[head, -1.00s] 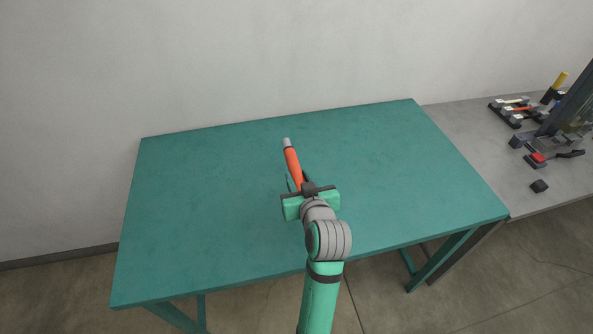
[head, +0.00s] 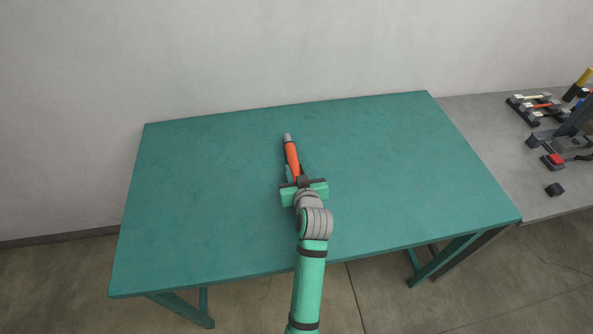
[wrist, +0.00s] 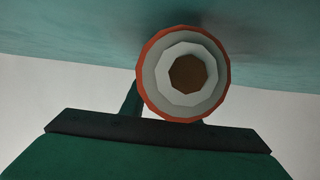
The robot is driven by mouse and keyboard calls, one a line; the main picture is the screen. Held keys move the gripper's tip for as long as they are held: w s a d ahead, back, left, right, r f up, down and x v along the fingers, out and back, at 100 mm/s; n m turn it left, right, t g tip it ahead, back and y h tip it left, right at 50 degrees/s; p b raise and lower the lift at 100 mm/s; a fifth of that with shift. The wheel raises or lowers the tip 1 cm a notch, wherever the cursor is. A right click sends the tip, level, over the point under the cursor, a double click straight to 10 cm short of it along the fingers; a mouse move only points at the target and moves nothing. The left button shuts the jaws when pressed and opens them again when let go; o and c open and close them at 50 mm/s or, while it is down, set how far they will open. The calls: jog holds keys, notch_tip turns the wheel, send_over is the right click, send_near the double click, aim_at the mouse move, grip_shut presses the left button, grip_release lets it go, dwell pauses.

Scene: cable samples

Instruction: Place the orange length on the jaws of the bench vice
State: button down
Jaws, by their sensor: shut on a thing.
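The orange length (head: 292,157) is an orange cylinder with a grey far tip, held in my gripper (head: 296,174) over the teal table. My gripper is shut on it, and the length points away from me, toward the wall. In the wrist view one end of the orange length (wrist: 147,97) faces the camera, with an orange outer ring, pale layers and a brown core. Dark finger parts show behind it. I cannot clearly make out the bench vice; dark grey gear (head: 545,138) stands on the right bench, partly cut off by the picture edge.
The teal table (head: 400,170) is otherwise bare. On the grey bench (head: 480,125) at right are a dark rack (head: 521,113) with white and orange pieces, a red block (head: 553,160) and a small black block (head: 554,190). A yellow-topped item stands at the right edge.

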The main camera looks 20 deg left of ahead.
jog(key=shift+f, duration=0.2)
jog(key=shift+f, duration=0.1)
jog(key=c, duration=1.4)
grip_release()
jog(key=shift+f, duration=0.1)
jog(key=shift+o, duration=0.2)
